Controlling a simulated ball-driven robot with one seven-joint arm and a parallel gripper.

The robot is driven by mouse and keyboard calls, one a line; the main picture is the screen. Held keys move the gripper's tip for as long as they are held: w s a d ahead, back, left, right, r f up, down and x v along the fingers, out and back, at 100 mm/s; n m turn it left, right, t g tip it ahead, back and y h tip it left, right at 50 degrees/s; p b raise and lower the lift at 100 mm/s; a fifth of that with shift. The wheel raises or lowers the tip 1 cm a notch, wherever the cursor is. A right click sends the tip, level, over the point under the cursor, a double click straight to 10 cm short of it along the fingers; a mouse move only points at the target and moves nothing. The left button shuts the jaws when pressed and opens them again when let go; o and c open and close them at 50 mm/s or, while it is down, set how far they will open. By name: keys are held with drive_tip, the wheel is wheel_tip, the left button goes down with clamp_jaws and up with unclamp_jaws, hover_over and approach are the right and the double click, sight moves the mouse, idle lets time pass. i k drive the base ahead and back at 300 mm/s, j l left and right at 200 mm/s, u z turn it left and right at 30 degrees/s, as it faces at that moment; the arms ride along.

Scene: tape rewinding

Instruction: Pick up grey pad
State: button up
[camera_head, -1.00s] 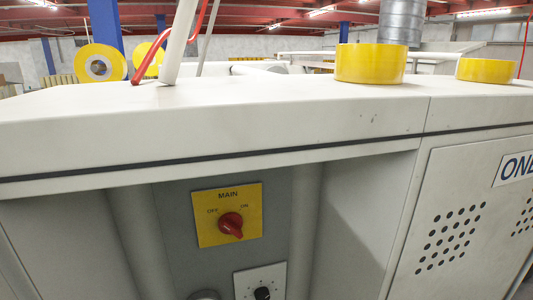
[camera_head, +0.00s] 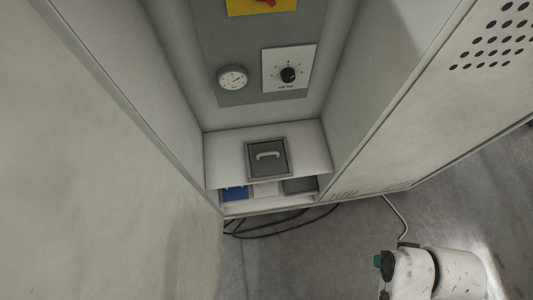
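The grey pad (camera_head: 268,166) is a flat, dark grey square with a lighter rim and a white handle on top. It lies on a white shelf (camera_head: 225,148) in a recess at the bottom of the cabinet, near the middle of the view. Nothing covers it. White parts of my own arm (camera_head: 415,275) show at the lower right, well apart from the pad. The gripper's fingers are not in view.
Below the shelf are a blue item (camera_head: 235,193), a white item (camera_head: 266,189) and another grey item (camera_head: 299,186). A gauge (camera_head: 232,78) and knob plate (camera_head: 289,69) sit above. Walls flank the recess. Black cables (camera_head: 280,226) lie on the open floor (camera_head: 310,255).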

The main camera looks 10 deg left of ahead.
sight(266, 158)
drive_tip(key=i+l+u, duration=0.2)
drive_tip(key=l+u, duration=0.2)
drive_tip(key=i+l+u, duration=0.2)
drive_tip(key=l+u, duration=0.15)
drive_tip(key=i+l+u, duration=0.1)
drive_tip(key=l+u, duration=0.3)
